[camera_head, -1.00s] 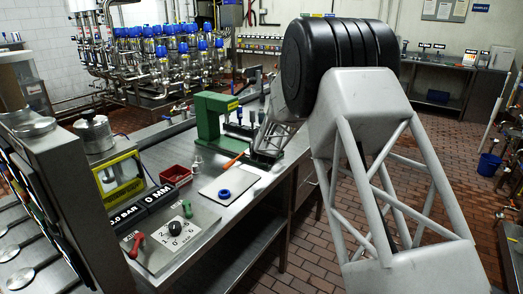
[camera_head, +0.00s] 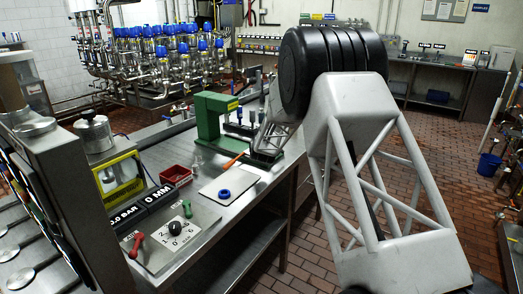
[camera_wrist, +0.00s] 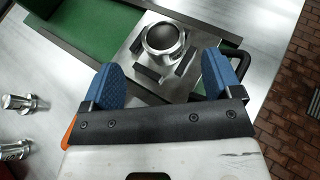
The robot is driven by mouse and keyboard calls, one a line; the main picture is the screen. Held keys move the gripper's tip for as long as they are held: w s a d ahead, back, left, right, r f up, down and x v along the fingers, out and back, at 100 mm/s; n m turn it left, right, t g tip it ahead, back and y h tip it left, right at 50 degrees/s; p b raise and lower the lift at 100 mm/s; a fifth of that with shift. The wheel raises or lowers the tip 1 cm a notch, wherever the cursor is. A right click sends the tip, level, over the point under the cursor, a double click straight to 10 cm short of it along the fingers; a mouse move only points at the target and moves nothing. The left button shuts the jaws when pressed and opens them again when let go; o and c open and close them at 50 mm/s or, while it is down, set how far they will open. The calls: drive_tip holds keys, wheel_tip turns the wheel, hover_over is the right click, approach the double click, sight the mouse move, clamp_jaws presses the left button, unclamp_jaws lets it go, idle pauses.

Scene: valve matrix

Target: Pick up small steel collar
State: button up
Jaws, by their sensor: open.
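A round, shiny steel collar (camera_wrist: 163,40) with a flared rim and dark opening stands on a square steel plate (camera_wrist: 140,62) in the wrist view. My gripper (camera_wrist: 161,76) is open, with its two blue-padded fingers spread wide. The collar shows just beyond the gap between the fingertips. No finger visibly touches it. In the head view my arm covers most of that spot, and I cannot make out the collar or the fingers there.
The green press (camera_head: 208,118) stands on the steel bench beside my arm. In the wrist view, two small steel fittings (camera_wrist: 22,103) (camera_wrist: 14,149) lie at the left. A red tray (camera_head: 176,174) and a blue ring (camera_head: 224,193) on a pale board are nearer on the bench.

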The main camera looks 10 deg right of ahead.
drive_tip(key=shift+w, duration=0.1)
drive_tip(key=shift+x, duration=2.45)
drive_tip(key=shift+d, duration=0.15)
drive_tip(key=shift+c, duration=0.4)
drive_tip(key=c, duration=1)
drive_tip(key=shift+c, duration=0.2)
drive_tip(key=shift+r, duration=0.15)
